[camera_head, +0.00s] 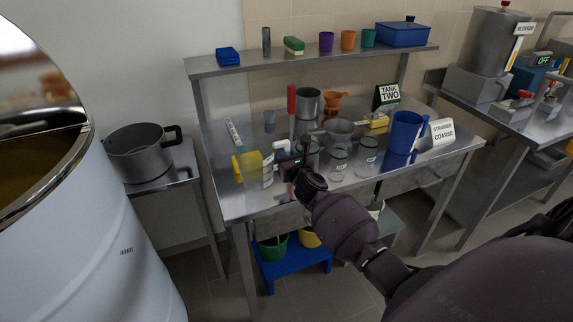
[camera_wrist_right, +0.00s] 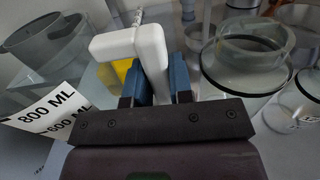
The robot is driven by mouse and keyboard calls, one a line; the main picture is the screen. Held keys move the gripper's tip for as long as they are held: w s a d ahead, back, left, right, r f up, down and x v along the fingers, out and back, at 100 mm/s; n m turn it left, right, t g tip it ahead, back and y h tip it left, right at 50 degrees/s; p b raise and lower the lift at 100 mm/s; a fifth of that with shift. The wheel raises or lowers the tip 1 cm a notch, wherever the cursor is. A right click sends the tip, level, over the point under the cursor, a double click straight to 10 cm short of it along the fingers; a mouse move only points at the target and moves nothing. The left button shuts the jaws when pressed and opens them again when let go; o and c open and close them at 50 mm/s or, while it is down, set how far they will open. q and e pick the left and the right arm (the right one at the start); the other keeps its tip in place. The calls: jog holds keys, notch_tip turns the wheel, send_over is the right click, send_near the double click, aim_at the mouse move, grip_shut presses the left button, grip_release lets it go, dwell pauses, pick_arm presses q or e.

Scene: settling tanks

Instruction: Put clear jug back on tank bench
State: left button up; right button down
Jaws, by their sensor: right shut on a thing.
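The clear jug (camera_head: 267,172) is at the front left of the metal tank bench (camera_head: 240,205), its see-through body hard to make out against a yellow thing. My right gripper (camera_head: 292,168) is at its right side. In the right wrist view the gripper (camera_wrist_right: 158,90) is shut on the jug's white handle (camera_wrist_right: 150,45). The jug's volume label (camera_wrist_right: 48,110), reading 800 ML and 600 ML, shows left of the fingers. Whether its base touches the bench cannot be told. My left gripper is not in view.
Two glass jars (camera_head: 338,165) (camera_head: 366,155) stand just right of the gripper. A blue jug (camera_head: 404,135) and a strainer sign (camera_head: 442,132) are farther right. A grey pot (camera_head: 307,103) and an orange funnel (camera_head: 333,102) stand behind. The bench's front left corner looks clear.

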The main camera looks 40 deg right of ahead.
notch_tip(320, 180, down, 3)
jog(key=shift+r+b, duration=0.1)
jog(key=shift+b, duration=0.4)
jog(key=shift+w, duration=0.1)
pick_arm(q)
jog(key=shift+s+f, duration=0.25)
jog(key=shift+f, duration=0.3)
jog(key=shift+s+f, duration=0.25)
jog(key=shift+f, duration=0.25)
pick_arm(e)
jog(key=c, duration=1)
grip_release()
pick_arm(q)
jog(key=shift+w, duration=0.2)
